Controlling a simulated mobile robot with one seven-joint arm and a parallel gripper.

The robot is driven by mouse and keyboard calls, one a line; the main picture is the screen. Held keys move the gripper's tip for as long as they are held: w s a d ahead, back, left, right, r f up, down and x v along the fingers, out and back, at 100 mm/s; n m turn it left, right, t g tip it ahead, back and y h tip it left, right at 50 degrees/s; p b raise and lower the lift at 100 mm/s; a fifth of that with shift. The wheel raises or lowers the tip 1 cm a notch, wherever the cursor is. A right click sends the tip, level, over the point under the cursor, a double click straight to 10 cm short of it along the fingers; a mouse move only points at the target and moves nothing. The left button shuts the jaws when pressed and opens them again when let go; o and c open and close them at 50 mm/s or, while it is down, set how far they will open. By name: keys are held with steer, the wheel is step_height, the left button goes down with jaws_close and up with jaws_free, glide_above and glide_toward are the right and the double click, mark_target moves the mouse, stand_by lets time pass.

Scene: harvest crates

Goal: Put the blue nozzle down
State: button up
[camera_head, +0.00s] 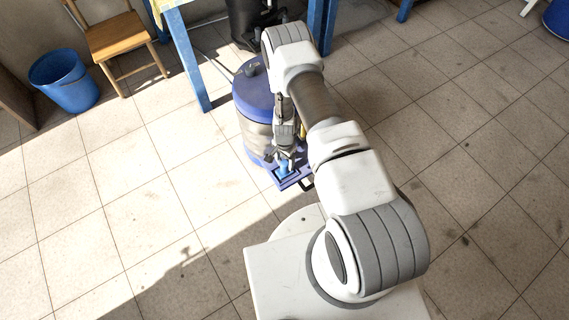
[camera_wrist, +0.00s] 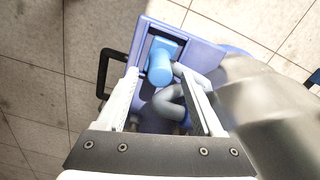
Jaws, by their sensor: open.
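The blue nozzle (camera_wrist: 160,66) sits in a recess of a blue-purple tray (camera_wrist: 203,52) in the wrist view. It has a rounded cylinder end and a squarer base. In the head view the nozzle (camera_head: 284,168) is a small blue shape on the tray (camera_head: 291,184), just below my gripper (camera_head: 285,155). In the wrist view the two pale fingers of my gripper (camera_wrist: 160,80) are spread apart, one on each side of the nozzle's near end. I cannot tell whether either finger touches it. Part of the tray is hidden behind the fingers.
A drum with a purple-blue lid (camera_head: 254,88) stands right behind the tray. A grey curved hose (camera_wrist: 172,100) lies between the fingers' line and the tray. A black handle (camera_wrist: 108,72) sticks out at the tray's side. A blue bucket (camera_head: 64,82) and wooden chair (camera_head: 117,38) stand far left.

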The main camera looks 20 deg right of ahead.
step_height(320, 180, up, 7)
steer(key=shift+f+p, duration=0.1)
steer(key=shift+p, duration=0.75)
steer(key=w+a+r+n+t, duration=0.1)
steer(key=w+r+n, duration=0.15)
steer(key=r, duration=1.15)
steer(key=w+a+r+n+t, duration=0.1)
steer(key=w+r, duration=0.3)
steer(key=r, duration=0.9)
steer(key=s+r+n+t+y, duration=0.15)
steer(key=s+r, duration=0.25)
steer(key=r, duration=0.6)
steer(key=s+r+n+h, duration=0.1)
steer(key=s+r+n, duration=0.15)
steer(key=r, duration=0.75)
steer(key=s+r+n, duration=0.1)
steer(key=s+r, duration=0.2)
steer(key=s, duration=0.3)
steer(key=s+d+r+n+t, duration=0.1)
steer(key=s+r, duration=0.3)
steer(key=s, duration=0.3)
steer(key=s+d+r+n+t, duration=0.1)
steer(key=s+r+n, duration=0.1)
steer(key=s+r, duration=0.2)
steer(key=s, duration=0.3)
steer(key=shift+s, duration=0.25)
steer(key=shift+r, duration=0.15)
